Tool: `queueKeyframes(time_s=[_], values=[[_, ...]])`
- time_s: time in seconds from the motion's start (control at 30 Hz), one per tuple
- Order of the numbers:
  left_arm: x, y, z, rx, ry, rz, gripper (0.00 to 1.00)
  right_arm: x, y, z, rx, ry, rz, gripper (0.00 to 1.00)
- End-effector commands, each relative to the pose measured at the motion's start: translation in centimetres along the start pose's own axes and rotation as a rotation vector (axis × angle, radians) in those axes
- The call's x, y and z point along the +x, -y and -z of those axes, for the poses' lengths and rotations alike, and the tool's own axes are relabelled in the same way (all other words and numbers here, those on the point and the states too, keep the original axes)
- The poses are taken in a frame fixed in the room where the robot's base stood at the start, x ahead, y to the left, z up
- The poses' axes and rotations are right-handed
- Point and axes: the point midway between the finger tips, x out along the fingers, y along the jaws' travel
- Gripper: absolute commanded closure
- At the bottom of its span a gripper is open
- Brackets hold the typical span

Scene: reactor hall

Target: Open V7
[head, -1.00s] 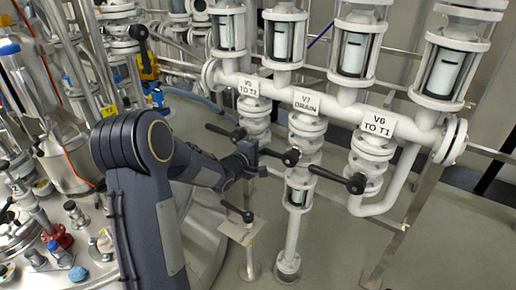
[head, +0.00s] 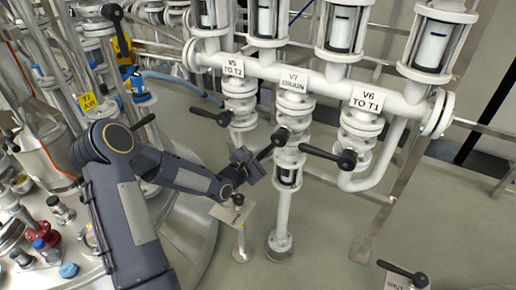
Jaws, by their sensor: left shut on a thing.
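The V7 valve, with its white "V7 DRAIN" label (head: 294,80), is the middle of three labelled valves on the white manifold. Its black lever (head: 267,150) runs from the hub down and left, toward me. My left gripper (head: 256,161) is shut on the outer end of this lever. The gripper hides the lever's tip. My right gripper is not in view.
The V5 lever (head: 212,107) points up-left, and the V6 lever (head: 322,154) points left, close on the right of V7. A small stand with a black knob (head: 238,200) is just below my left gripper. Another black lever (head: 402,272) is at bottom right. Steel vessels fill the left.

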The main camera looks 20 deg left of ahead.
Motion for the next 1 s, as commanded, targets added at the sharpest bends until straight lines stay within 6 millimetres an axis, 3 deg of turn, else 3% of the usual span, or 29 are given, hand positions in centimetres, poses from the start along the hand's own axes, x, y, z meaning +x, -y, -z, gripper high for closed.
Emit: queueKeyframes(time_s=[0.03, 0.43, 1.0], values=[[0.0, 1.1, 0.5, -0.058, 0.000, 0.013, 1.00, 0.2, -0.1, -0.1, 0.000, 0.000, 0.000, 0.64], [0.6, 4.2, -0.3, -0.378, 0.066, 0.014, 1.00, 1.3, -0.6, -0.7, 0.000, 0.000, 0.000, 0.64], [0.9, 5.6, -1.4, -0.545, 0.101, 0.015, 1.00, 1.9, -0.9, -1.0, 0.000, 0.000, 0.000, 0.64]])
